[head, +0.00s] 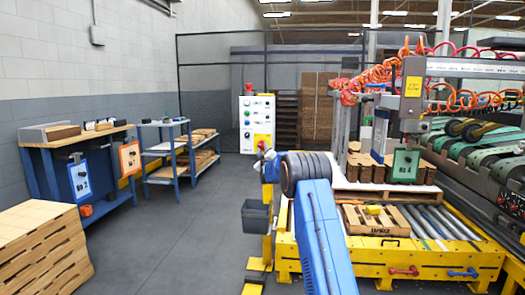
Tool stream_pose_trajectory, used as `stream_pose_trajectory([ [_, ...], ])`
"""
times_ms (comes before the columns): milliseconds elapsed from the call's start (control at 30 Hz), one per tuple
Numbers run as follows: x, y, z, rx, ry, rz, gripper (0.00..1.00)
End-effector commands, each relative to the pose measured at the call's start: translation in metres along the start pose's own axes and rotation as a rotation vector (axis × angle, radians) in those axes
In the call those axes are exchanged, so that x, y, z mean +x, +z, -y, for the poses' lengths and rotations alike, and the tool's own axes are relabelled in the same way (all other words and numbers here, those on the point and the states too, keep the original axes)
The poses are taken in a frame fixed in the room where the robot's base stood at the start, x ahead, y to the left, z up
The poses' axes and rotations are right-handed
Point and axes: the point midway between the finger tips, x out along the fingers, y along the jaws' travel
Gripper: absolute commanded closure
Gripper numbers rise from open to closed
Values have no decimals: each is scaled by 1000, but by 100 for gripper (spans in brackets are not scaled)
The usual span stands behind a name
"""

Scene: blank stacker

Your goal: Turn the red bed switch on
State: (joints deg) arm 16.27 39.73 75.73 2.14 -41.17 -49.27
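A red switch handle (403,271) sits on the front face of the yellow roller bed (345,262), at the lower right. It looks like a short bar lying roughly level with a knob at each end. A similar blue handle (463,273) sits to its right on the same face. My blue arm rises from the bottom middle to a dark ribbed joint, left of the red handle. Nothing of mine visibly touches the red handle.
A wooden pallet (376,221) lies on the bed's rollers (440,222). A control panel (257,124) stands behind the arm. A grey bin (255,218) hangs left of the bed. Stacked boards (42,245) and a workbench (85,140) are at left. The floor (175,245) between is clear.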

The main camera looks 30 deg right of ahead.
Motion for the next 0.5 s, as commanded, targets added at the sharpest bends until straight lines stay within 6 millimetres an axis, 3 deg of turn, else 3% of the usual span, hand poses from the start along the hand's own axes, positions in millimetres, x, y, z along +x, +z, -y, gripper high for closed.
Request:
stream_pose_trajectory([
  [33,0,0,0,0,0,0,78],
  [133,0,0,0,0,0,0,100],
  [500,0,0,1,31,12,0,100],
])
